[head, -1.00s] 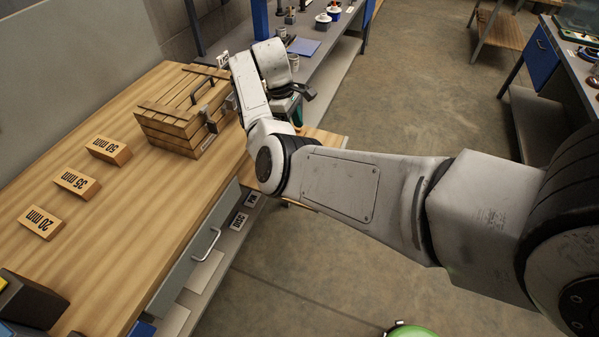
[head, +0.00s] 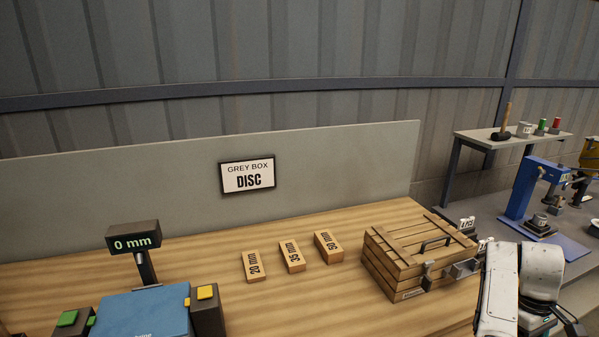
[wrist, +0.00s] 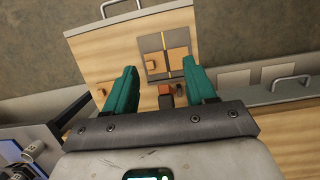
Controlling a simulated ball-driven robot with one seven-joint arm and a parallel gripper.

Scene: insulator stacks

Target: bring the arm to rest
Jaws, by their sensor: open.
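My arm shows at the lower right of the head view as a white link, beside the right end of the workbench (head: 200,262). In the wrist view my gripper (wrist: 163,75) has two teal fingers set wide apart, with nothing held between them. Beyond the fingers is a wooden panel or drawer (wrist: 115,55) with a metal handle at its far edge. A grey inset (wrist: 153,42) with a yellow stripe and small wooden pieces lies in it. I cannot tell how far the fingers are from it.
A slatted wooden crate (head: 395,262) with a latch stands on the bench close to my arm. Blocks marked 20 mm (head: 254,266), 35 mm (head: 292,256) and 50 mm (head: 328,246) lie left of it.

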